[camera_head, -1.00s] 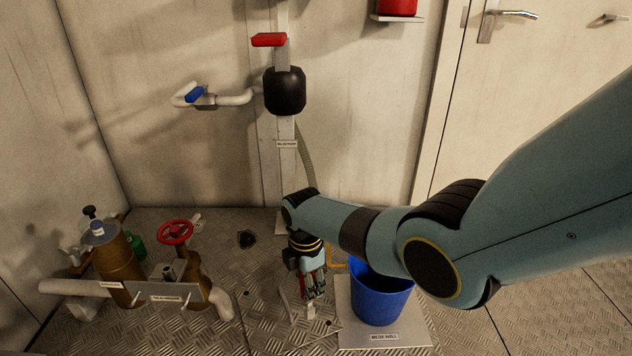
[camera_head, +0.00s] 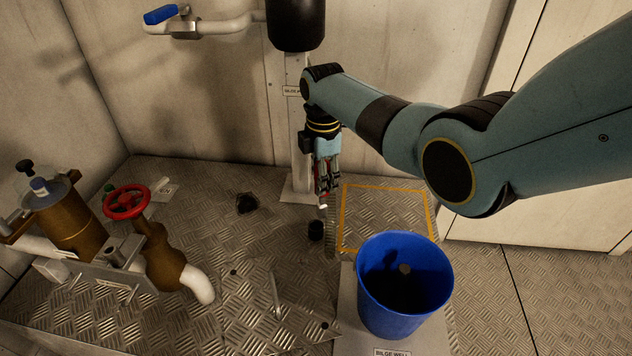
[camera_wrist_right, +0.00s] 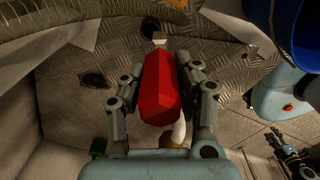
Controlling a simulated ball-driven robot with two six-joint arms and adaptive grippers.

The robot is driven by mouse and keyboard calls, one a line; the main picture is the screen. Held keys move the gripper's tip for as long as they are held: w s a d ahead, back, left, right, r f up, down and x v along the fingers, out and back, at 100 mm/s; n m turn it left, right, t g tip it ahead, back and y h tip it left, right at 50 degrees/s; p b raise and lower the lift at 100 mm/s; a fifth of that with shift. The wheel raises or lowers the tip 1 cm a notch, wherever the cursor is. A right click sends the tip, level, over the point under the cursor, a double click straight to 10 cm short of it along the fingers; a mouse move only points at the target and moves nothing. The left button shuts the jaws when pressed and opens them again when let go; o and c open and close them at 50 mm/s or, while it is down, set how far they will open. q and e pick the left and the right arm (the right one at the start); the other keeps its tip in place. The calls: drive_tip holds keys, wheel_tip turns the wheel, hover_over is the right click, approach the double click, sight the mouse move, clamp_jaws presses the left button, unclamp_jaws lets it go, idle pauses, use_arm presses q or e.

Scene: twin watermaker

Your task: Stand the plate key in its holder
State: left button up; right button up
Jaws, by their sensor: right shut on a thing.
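My right gripper (camera_head: 326,188) is shut on the plate key's red handle. In the right wrist view the red handle (camera_wrist_right: 168,90) fills the space between the fingers, and the pale tip of the key (camera_wrist_right: 160,40) points away from the gripper. In the head view the key hangs upright, its pale tip (camera_head: 323,205) just above a small black cup (camera_head: 315,230), apart from it. That cup looks like the holder. Part of what looks like my left gripper (camera_wrist_right: 292,150) shows at the right edge of the wrist view; its jaws are unclear.
The blue bucket (camera_head: 405,285) stands on the bilge well plate close to the right. A yellow-edged square (camera_head: 385,218) lies behind it. Brown pipework with a red handwheel (camera_head: 126,202) is at left. A dark floor opening (camera_head: 246,203) and a white post (camera_head: 298,150) are nearby.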

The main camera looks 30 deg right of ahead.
sight(321, 207)
drive_tip(key=shift+w+a+r+b, duration=0.15)
drive_tip(key=shift+w+b, duration=0.65)
use_arm(q)
drive_tip(key=shift+w+d+r, duration=0.1)
drive_tip(key=shift+w+r, duration=0.15)
drive_tip(key=shift+w, duration=0.5)
drive_tip(key=shift+w+r, duration=0.25)
drive_tip(key=shift+w, duration=0.5)
use_arm(e)
drive_tip(key=shift+w+a+r, duration=0.1)
drive_tip(key=shift+w+r, duration=0.25)
drive_tip(key=shift+r, duration=0.15)
use_arm(q)
drive_tip(key=w+d+r+b, duration=0.1)
drive_tip(key=w+r+b, duration=0.2)
drive_tip(key=r, duration=0.3)
drive_tip(key=shift+w+d, duration=0.35)
drive_tip(key=shift+w, duration=0.5)
use_arm(e)
wheel_tip(321, 207, down, 6)
drive_tip(key=shift+r, duration=0.1)
use_arm(q)
drive_tip(key=shift+w+r+p, duration=0.25)
drive_tip(key=shift+r+p, duration=0.35)
drive_tip(key=shift+r, duration=0.05)
